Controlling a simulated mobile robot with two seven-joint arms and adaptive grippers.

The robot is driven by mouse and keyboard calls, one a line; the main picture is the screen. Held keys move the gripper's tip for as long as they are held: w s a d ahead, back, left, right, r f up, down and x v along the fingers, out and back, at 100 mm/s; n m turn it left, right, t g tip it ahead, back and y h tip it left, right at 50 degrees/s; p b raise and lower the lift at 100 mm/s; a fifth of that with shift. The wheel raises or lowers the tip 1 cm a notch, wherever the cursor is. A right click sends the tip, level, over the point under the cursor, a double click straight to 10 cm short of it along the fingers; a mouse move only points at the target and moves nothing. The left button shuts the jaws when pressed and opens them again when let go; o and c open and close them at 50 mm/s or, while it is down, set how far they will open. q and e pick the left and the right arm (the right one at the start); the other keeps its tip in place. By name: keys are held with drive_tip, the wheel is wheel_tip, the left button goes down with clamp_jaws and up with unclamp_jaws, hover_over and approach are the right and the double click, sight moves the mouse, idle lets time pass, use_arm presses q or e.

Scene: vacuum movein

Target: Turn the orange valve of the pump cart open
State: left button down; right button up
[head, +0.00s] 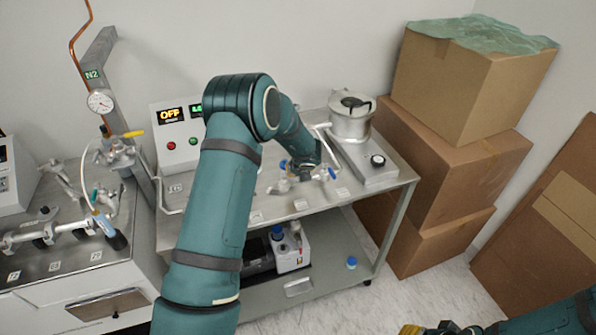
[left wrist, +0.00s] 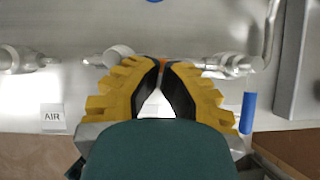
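The pump cart (head: 395,205) is a steel two-shelf cart with small valves and pipes on its top. My left arm reaches over it from the left. In the left wrist view my left gripper (left wrist: 163,66) has its yellow-and-black fingers drawn together at the tips. A small bit of the orange valve (left wrist: 163,62) shows between the tips, and the fingers look shut on it. The rest of the valve is hidden by the fingers. In the head view the arm hides the orange valve. My right gripper (head: 430,329) is at the bottom edge, mostly cut off.
A blue valve handle (left wrist: 248,112) stands right of the fingers. A control box (head: 178,135) reading OFF and a metal pot (head: 352,125) stand on the cart. A white pump (head: 291,252) sits on its lower shelf. Cardboard boxes (head: 450,155) are stacked right, a bench (head: 75,262) left.

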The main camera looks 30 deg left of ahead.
use_arm(q)
drive_tip(key=shift+a, duration=0.1)
idle(0.7)
drive_tip(key=shift+s+a+b, duration=0.35)
drive_tip(key=shift+a, duration=0.05)
drive_tip(key=shift+s+a, duration=0.1)
drive_tip(key=shift+a, duration=0.05)
